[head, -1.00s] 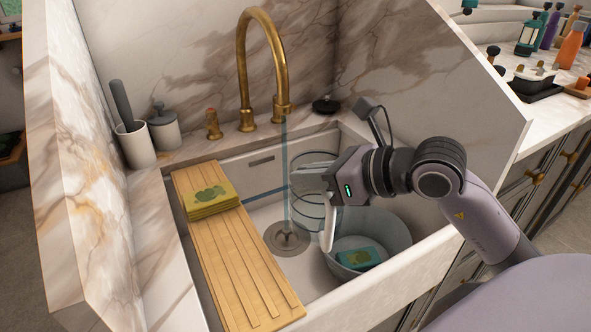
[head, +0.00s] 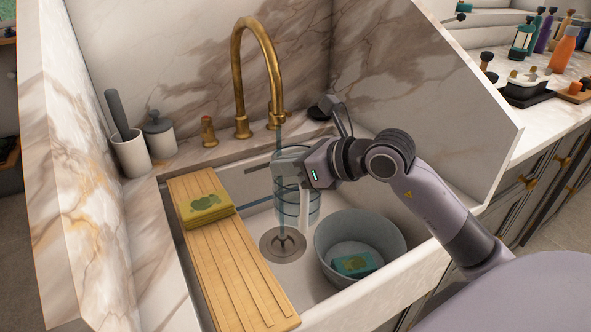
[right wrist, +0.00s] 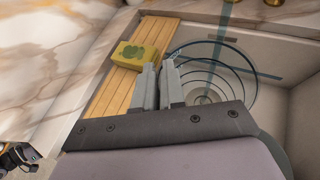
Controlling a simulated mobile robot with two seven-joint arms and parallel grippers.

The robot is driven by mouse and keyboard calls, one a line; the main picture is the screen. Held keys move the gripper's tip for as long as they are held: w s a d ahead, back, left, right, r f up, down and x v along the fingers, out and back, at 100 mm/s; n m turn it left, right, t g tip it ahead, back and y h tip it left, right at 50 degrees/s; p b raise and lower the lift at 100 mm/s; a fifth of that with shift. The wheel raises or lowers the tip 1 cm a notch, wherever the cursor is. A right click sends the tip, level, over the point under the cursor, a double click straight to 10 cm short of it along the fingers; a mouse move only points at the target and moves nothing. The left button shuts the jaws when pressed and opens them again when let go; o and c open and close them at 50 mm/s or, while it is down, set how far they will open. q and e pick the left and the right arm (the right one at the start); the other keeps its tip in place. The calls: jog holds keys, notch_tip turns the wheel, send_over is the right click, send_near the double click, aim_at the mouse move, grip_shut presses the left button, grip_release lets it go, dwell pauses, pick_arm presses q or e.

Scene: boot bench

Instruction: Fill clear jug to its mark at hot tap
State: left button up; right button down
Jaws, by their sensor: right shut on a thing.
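The clear jug (head: 313,203) is see-through with dark rings and hangs upright or nearly so in the sink, below the brass tap (head: 240,75). My right gripper (head: 289,165) is shut on it near the rim. In the right wrist view the fingers (right wrist: 158,78) close at the left side of the jug (right wrist: 235,75). A thin blue stream (head: 279,142) runs from the spout and overlaps the jug's left part. I cannot tell whether it falls inside or behind. The fill mark and any water level are unclear. My left gripper is not in view.
A grey-blue basin (head: 392,245) holding a teal sponge packet (head: 354,264) stands in the sink's right. A wooden board (head: 228,270) with yellow-green sponges (head: 205,211) spans the left. Marble walls rise behind and right.

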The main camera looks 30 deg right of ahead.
aim_at(273, 154)
jog(key=shift+w+d, duration=0.15)
jog(key=shift+w, duration=1.35)
jog(key=shift+w+d, duration=0.1)
jog(key=shift+w, duration=1.4)
jog(key=shift+r, duration=0.1)
dwell(4.9)
